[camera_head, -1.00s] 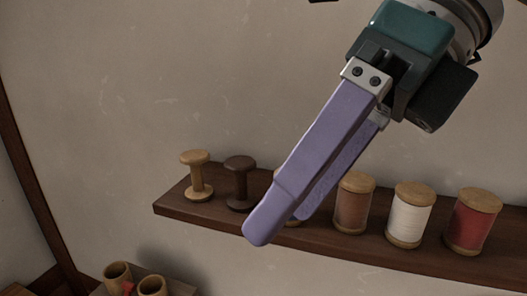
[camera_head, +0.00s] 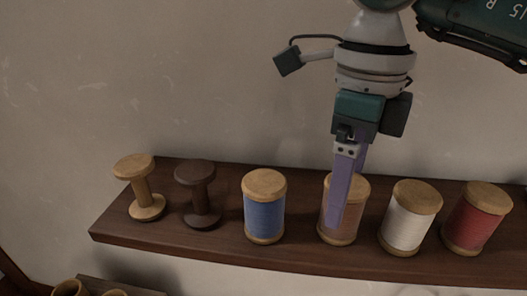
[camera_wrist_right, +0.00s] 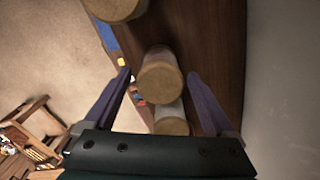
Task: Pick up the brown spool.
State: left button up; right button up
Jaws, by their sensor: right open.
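The brown spool (camera_head: 352,221) stands upright on the dark shelf, with wooden ends and brown thread. In the head view it is between the blue and white spools. My right gripper (camera_head: 338,212) points down at it from above, its purple fingers covering part of the spool. In the right wrist view the brown spool (camera_wrist_right: 160,82) shows between the two spread fingers of the right gripper (camera_wrist_right: 160,73), with a gap on each side. The gripper is open and holds nothing. My left gripper is not in view.
On the shelf (camera_head: 290,259), the blue spool (camera_head: 265,215) stands left of the brown one, and the white spool (camera_head: 408,226) and red spool (camera_head: 472,228) stand right. A pale empty spool (camera_head: 142,190) and a dark empty spool (camera_head: 199,195) stand further left. The wall is behind.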

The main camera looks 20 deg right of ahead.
jog(key=shift+f+p, duration=0.3)
jog(key=shift+f, duration=1.05)
jog(key=shift+w, duration=0.1)
jog(key=c, duration=1.3)
jog(key=shift+r, duration=0.15)
